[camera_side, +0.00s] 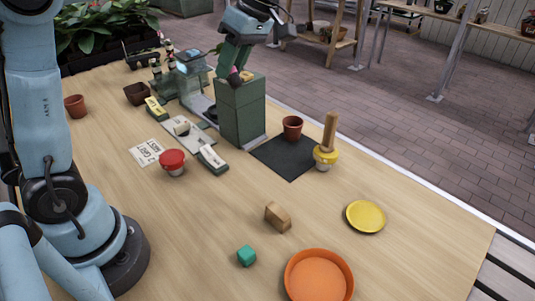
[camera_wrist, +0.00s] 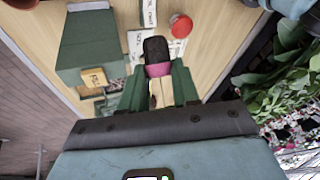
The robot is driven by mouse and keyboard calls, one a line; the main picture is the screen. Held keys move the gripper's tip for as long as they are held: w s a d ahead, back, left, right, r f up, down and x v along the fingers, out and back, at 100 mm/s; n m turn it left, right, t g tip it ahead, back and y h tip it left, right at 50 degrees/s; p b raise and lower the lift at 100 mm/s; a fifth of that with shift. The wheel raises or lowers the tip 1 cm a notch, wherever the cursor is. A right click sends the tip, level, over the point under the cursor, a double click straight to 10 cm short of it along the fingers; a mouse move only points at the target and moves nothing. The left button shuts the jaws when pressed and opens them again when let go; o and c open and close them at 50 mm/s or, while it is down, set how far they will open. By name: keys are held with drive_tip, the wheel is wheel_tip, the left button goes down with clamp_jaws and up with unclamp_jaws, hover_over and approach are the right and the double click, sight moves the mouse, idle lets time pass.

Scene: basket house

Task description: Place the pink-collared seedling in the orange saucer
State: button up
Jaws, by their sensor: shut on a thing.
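My gripper (camera_side: 234,76) is raised at the back of the table, over or just behind the tall green box; its exact distance from the box is unclear. Its green fingers, also in the wrist view (camera_wrist: 158,88), are shut on the pink-collared seedling (camera_wrist: 157,69). A pink band and a dark plug show beyond the fingertips; the rest is mostly hidden between the fingers. In the side view the seedling (camera_side: 235,79) is a small dark and pink spot. The orange saucer (camera_side: 320,277) lies empty at the front of the table, far from my gripper.
The tall green box (camera_side: 241,115) stands beneath my gripper. A terracotta pot (camera_side: 292,128) and a yellow-collared wooden-handled thing (camera_side: 326,150) stand near a dark mat (camera_side: 285,160). A red button (camera_side: 172,160) is left.

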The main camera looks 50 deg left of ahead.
drive_tip(key=s+d+r+h, duration=0.2)
drive_tip(key=s+d, duration=0.1)
drive_tip(key=d, duration=0.7)
drive_tip(key=s+d+r+m+h, duration=0.1)
drive_tip(key=s+d+r+h, duration=0.15)
drive_tip(key=d, duration=0.85)
drive_tip(key=s+d+r+h, duration=0.2)
drive_tip(key=s+d, duration=0.2)
drive_tip(key=d, duration=0.6)
drive_tip(key=h, duration=0.3)
hover_over(308, 271)
drive_tip(key=shift+y, duration=0.25)
drive_tip(key=shift+f, duration=13.65)
drive_tip(key=o, duration=1.1)
